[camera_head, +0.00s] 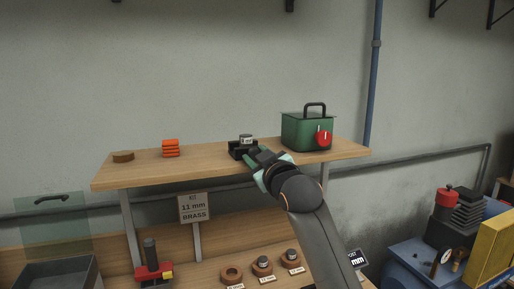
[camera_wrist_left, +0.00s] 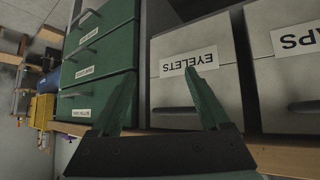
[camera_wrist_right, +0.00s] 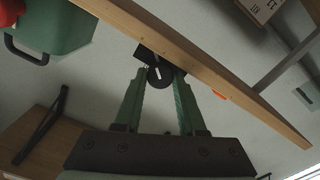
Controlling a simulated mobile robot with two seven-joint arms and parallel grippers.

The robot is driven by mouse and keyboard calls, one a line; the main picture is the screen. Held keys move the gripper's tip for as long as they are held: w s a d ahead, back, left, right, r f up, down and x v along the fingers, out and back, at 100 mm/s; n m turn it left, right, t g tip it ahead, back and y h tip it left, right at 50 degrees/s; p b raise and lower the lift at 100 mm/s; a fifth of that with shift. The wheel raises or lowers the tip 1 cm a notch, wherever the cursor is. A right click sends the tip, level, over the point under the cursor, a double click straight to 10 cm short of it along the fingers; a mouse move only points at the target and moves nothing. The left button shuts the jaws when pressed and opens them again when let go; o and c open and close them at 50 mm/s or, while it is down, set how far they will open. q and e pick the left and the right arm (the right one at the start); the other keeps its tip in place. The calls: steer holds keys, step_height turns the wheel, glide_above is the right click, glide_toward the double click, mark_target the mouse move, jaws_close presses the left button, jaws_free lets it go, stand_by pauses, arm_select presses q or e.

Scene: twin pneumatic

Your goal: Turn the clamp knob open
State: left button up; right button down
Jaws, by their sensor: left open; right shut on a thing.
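The clamp (camera_head: 237,149) is a small black block on the wooden shelf, with a pale labelled piece (camera_head: 246,140) at its top. My right gripper (camera_head: 256,156) reaches it from the front right. In the right wrist view the round dark clamp knob (camera_wrist_right: 159,77), with a pale mark on its face, sits between the fingertips of my right gripper (camera_wrist_right: 159,80), which is shut on it. How far the knob is turned I cannot tell. My left gripper (camera_wrist_left: 162,80) is open and empty in front of drawers, out of the head view.
A green box (camera_head: 300,132) with a red knob stands right of the clamp. Orange pieces (camera_head: 171,148) and a brown disc (camera_head: 123,157) lie left on the shelf (camera_head: 200,163). Grey drawers (camera_wrist_left: 195,75) and green drawers (camera_wrist_left: 103,60) face my left gripper.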

steer(key=c, duration=0.5)
jaws_free()
